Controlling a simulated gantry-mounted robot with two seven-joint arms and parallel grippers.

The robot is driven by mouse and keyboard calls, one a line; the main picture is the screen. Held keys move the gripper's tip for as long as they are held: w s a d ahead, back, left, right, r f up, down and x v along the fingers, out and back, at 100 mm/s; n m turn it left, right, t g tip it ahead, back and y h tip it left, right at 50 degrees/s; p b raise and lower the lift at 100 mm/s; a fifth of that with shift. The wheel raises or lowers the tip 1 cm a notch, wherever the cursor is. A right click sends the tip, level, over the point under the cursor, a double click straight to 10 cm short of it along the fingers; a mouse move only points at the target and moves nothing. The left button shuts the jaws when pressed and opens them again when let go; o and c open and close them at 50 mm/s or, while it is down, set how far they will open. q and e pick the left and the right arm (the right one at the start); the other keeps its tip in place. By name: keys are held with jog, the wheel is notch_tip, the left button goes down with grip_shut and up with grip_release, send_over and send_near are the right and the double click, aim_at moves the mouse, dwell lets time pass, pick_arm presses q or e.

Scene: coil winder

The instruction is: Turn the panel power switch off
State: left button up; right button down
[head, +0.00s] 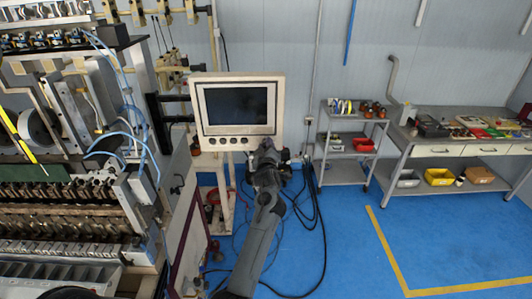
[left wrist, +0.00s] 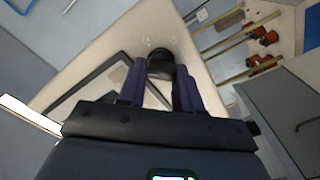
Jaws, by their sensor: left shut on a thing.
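The cream control panel (head: 280,95) with its dark screen (head: 237,106) stands at the centre of the head view, with several dark round knobs along its lower edge. My left gripper (head: 264,146) is at the panel's lower right corner and covers that corner. In the left wrist view the panel's cream face (left wrist: 120,38) lies in front of my left gripper (left wrist: 160,78). A dark knob, likely the power switch (left wrist: 160,56), sits between the two fingers, which are shut on it. Its marking cannot be read. My right gripper is not in view.
The coil winder (head: 70,210) with its rows of metal parts and blue hoses fills the left. Dark cables hang below the panel to the blue floor (head: 345,235). A grey shelf cart (head: 345,175) and a workbench (head: 450,148) stand at the right. The floor between is open.

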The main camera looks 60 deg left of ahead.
pick_arm(q)
jog(key=n+b, duration=0.5)
jog(key=shift+f, duration=0.35)
jog(key=shift+r+n+b, duration=0.1)
jog(key=shift+n+b, duration=1.45)
jog(key=shift+n, duration=0.35)
jog(key=o, duration=1)
jog(key=shift+o, duration=0.2)
jog(key=shift+s, duration=0.1)
